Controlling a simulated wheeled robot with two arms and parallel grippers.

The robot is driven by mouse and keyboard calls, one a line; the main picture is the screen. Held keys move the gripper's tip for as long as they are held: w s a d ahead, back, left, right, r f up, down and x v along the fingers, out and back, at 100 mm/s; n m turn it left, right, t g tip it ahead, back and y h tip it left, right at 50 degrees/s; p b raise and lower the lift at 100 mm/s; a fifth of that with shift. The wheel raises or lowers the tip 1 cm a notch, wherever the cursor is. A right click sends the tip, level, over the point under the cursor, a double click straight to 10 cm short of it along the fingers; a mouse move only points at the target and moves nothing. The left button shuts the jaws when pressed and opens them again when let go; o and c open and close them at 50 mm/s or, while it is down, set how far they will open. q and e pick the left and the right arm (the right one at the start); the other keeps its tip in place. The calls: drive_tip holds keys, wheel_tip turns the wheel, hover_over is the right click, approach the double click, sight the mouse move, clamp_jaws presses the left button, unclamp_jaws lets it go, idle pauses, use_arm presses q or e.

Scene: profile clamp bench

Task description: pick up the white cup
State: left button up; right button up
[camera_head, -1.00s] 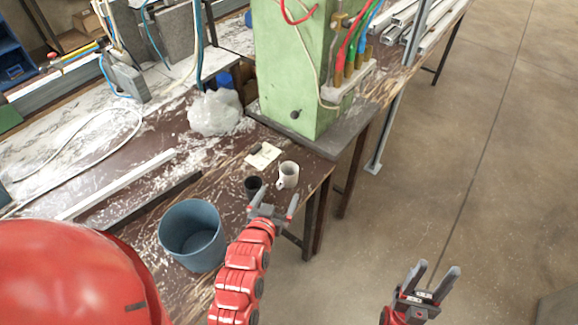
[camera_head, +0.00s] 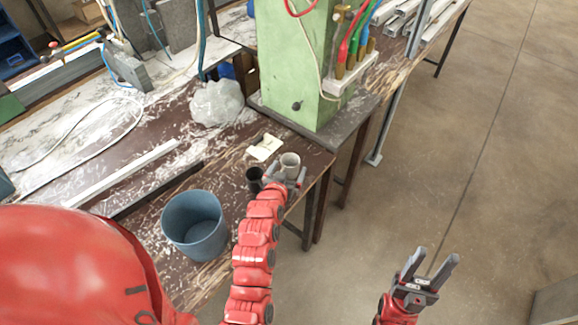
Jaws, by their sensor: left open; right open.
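My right gripper (camera_head: 428,264) is open and empty, out over the floor to the right of the table.
A dark cup (camera_head: 255,178) stands just left of my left gripper. A blue bucket (camera_head: 194,226) is nearer on the table. A pale paper (camera_head: 265,147) lies behind the cups. A plastic bag (camera_head: 216,103) and a green machine (camera_head: 296,65) stand further back.

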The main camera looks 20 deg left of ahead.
sight(292, 160)
use_arm(q)
drive_tip(key=shift+w+a+p, duration=0.1)
drive_tip(key=shift+w+p, duration=0.35)
drive_tip(key=shift+w, duration=0.15)
drive_tip(key=p+x, duration=0.1)
drive_tip(key=x, duration=0.2)
drive_tip(key=shift+r+p, duration=0.2)
drive_tip(key=shift+p, duration=0.2)
drive_tip(key=shift+w+f, duration=0.45)
drive_tip(key=shift+w, duration=0.15)
drive_tip(key=shift+c, duration=0.2)
drive_tip(key=c, duration=1.5)
